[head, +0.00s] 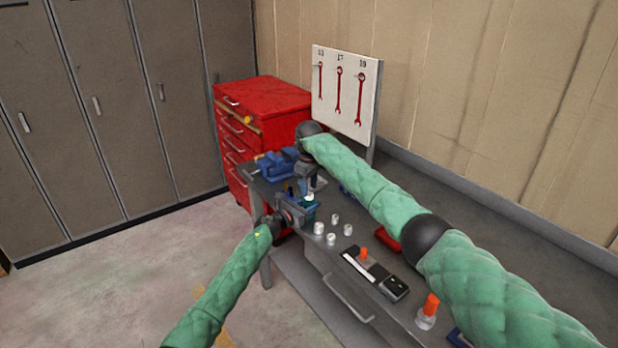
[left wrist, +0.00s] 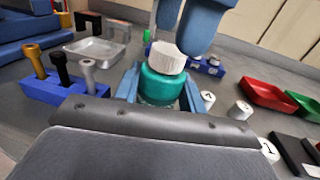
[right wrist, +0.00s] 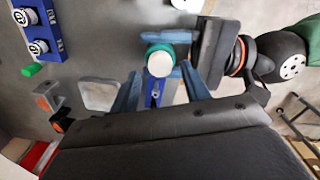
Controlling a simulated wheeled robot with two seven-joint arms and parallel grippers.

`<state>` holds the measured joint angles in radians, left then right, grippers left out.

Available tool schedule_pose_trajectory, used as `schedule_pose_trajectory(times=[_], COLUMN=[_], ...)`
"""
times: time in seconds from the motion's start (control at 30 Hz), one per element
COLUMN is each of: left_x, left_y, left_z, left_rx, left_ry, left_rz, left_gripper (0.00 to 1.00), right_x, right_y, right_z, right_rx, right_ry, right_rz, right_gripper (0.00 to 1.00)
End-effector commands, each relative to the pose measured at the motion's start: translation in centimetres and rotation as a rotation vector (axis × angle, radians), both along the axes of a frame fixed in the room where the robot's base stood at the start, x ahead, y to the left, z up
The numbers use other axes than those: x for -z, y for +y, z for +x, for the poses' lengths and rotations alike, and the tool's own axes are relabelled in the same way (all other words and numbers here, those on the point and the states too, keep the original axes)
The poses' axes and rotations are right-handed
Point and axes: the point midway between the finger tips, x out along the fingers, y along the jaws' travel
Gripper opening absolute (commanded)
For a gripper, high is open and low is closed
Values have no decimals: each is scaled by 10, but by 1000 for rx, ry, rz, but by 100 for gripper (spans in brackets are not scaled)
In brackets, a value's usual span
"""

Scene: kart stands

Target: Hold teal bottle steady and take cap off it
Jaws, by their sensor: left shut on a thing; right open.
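The teal bottle (left wrist: 162,85) stands upright with a white ribbed cap (left wrist: 168,58) on it. My left gripper (left wrist: 160,92) is shut on the bottle's body, one blue finger on each side. The bottle also shows small in the head view (head: 309,200). My right gripper (right wrist: 160,84) is open and points down from above. In the left wrist view its fingertips are just above and beside the cap. In the right wrist view the cap (right wrist: 160,65) lies between its fingers, with a gap on each side.
Several white cylinders (head: 319,228) stand on the grey bench. A blue block with bolts (left wrist: 55,88) and a metal tray (left wrist: 97,50) lie near the bottle. A blue vise (head: 275,165) stands at the bench's far end. Red and green trays (left wrist: 268,94) lie to the right.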

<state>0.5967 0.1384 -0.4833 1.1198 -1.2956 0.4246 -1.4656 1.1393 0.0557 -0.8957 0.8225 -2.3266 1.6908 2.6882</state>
Motion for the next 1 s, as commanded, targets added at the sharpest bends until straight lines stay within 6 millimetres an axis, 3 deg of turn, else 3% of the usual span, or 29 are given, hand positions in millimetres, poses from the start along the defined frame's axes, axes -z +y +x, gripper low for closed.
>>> schedule_pose_trajectory(times=[0.2,0.5,0.73,1.0], left_x=[-1,0,0,0], left_y=[0,0,0,0], left_z=[0,0,0,0], left_rx=[0,0,0,0], left_ry=[0,0,0,0], left_rz=[0,0,0,0], left_gripper=[0,0,0,0], right_x=[23,25,25,25], right_y=[1,0,0,0], right_z=[0,0,0,0], right_rx=[0,0,0,-61], right_ry=[1,-1,0,-1], right_rz=[2,1,0,0], right_gripper=[46,46,1,1])
